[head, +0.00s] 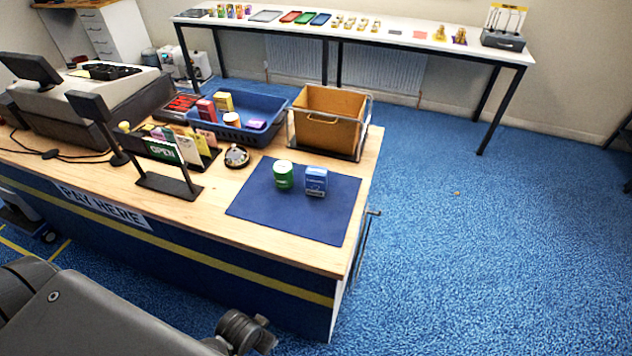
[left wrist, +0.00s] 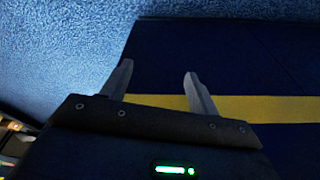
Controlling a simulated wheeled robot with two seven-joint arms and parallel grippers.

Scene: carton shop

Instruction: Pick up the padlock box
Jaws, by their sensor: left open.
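A small blue and white box (head: 316,181) stands upright on the dark blue mat (head: 262,214) on the counter in the head view. Its label is too small to read, so I cannot tell for sure that it is the padlock box. A green and white can (head: 283,175) stands just left of it, a small gap apart. My left gripper (left wrist: 158,68) shows in the left wrist view, its two fingers apart with nothing between them. It faces a dark blue panel with a yellow stripe, like the counter front. My right gripper is not in view.
Behind the mat are a blue tray (head: 270,136) with small boxes and a tan bin (head: 327,102) in a frame.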

